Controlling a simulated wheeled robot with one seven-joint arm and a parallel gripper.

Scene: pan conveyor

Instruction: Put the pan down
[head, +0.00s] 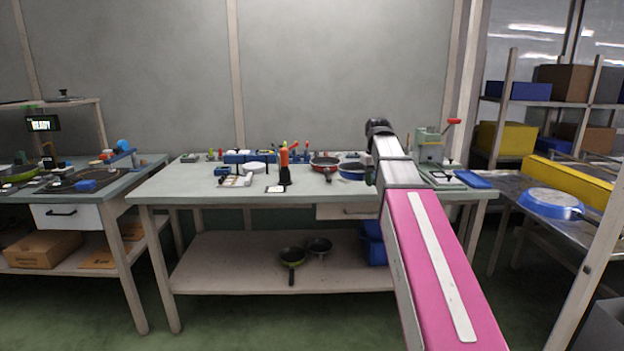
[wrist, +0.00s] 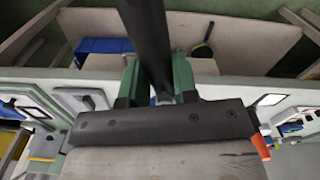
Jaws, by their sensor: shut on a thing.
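My gripper (wrist: 157,82) shows in the wrist view with its two green fingers shut on a thick black handle (wrist: 148,35). The handle runs up out of the top of that view, so the body of the held pan is not visible there. In the head view my pink and white arm reaches over the middle workbench (head: 170,190), and the fingers are mostly hidden. A blue pan (head: 351,173) shows just left of my arm's end; I cannot tell whether it is the held one. A red pan (head: 324,162) sits on the bench beside it.
A bottle with an orange top (head: 284,160) and a white dish (head: 254,167) stand on the bench. A green machine (head: 430,150) is right of my arm. Another blue pan (head: 548,203) lies upside down on the right metal table. Two pans (head: 292,256) rest on the lower shelf.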

